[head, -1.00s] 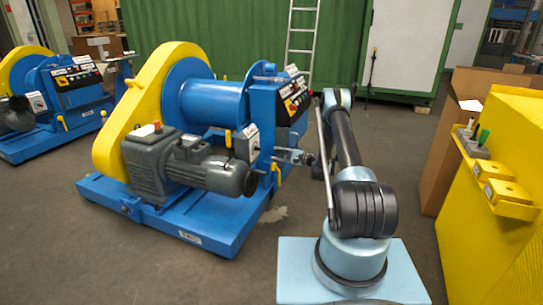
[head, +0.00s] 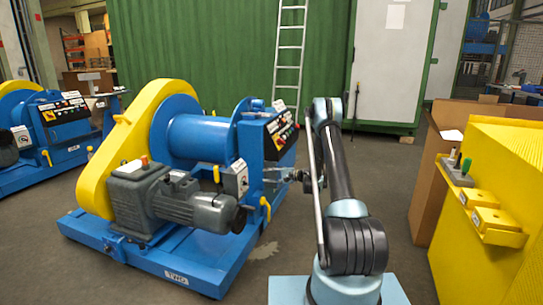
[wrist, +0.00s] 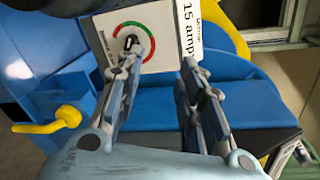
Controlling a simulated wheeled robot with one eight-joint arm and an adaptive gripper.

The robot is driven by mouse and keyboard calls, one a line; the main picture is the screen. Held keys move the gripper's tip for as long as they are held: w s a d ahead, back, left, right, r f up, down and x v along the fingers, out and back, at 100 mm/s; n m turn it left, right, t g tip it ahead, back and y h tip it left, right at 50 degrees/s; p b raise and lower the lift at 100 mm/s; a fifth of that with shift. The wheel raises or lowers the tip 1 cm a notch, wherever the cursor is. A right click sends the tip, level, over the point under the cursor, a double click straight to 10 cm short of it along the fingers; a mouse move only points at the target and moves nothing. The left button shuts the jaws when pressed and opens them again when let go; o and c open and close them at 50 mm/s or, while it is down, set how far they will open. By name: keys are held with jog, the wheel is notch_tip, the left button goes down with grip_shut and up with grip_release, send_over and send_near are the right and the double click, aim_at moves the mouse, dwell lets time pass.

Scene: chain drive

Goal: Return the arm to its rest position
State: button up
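My arm (head: 342,190) reaches out to the right side of the blue winch-like machine (head: 205,139). My gripper (head: 276,175) is small in the head view, close to the white switch box (head: 236,178) on the machine. In the wrist view my gripper (wrist: 160,62) is open and empty, its two fingers apart. Between and beyond the fingers is the switch plate (wrist: 152,35) with a dark knob inside a red and green ring. The left fingertip overlaps the plate near the knob; I cannot tell whether it touches.
A yellow handle (wrist: 50,122) sticks out left of the fingers in the wrist view. A yellow stand (head: 495,240) with a small shelf and a cardboard box (head: 431,190) are on the right. A grey motor (head: 160,200) sits at the machine's front. Open floor lies between machine and stand.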

jog(key=s+d+r+n+g+h, duration=0.1)
jog(key=s+d+r+n+h, duration=0.15)
jog(key=s+r, duration=0.65)
jog(key=s+d+r+n+g+h, duration=0.1)
jog(key=s+r+h, duration=0.35)
jog(key=r, duration=0.75)
jog(key=s+d+r+n+h, duration=0.1)
jog(key=s+d+r, duration=0.15)
jog(key=s, duration=0.85)
jog(key=s+d+r+n+h, duration=0.1)
jog(key=s+d+r, duration=0.15)
jog(key=s, duration=0.85)
jog(key=s+d+f+n+h, duration=0.1)
jog(key=s+d+f+h, duration=0.1)
jog(key=s, duration=0.7)
jog(key=s+d+f+n+h, duration=0.1)
jog(key=s+d+f, duration=0.3)
jog(key=s, duration=0.5)
jog(key=s+d+f+n+g+h, duration=0.1)
jog(key=s+d+f+h, duration=0.2)
jog(key=s+d, duration=0.3)
jog(key=s, duration=0.4)
jog(key=shift+d+f, duration=0.15)
jog(key=shift+d, duration=0.05)
jog(key=shift+s, duration=0.1)
